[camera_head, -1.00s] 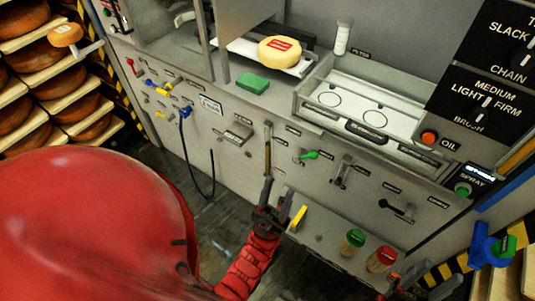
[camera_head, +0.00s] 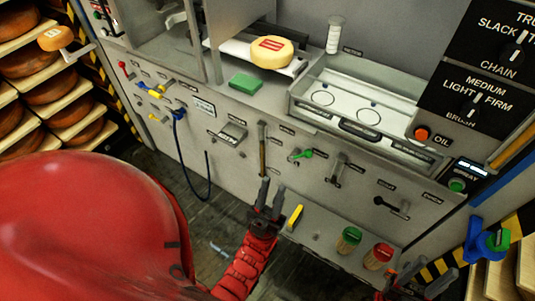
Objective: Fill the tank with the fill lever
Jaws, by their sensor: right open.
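Several levers sit on the grey front panel: a long upright one with a brown grip (camera_head: 262,150), a green-handled one (camera_head: 302,154), a metal one (camera_head: 337,168) and a black-knobbed one (camera_head: 391,205). Their labels are too small to read, so I cannot tell which is the fill lever. A pale open basin (camera_head: 350,100) above them may be the tank. My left gripper (camera_head: 270,192) points up just below the brown-gripped lever, its fingers apart and nothing seen between them. Whether it touches the lever is unclear. My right gripper (camera_head: 405,276) is open at the bottom right, partly cut off.
A ledge low on the panel carries a yellow-handled item (camera_head: 295,216), a green-topped jar (camera_head: 348,240) and a red-topped jar (camera_head: 378,256). A yellow cheese (camera_head: 271,51) and a green block (camera_head: 246,82) are above. A blue hose (camera_head: 185,160) hangs left. Cheese racks stand far left.

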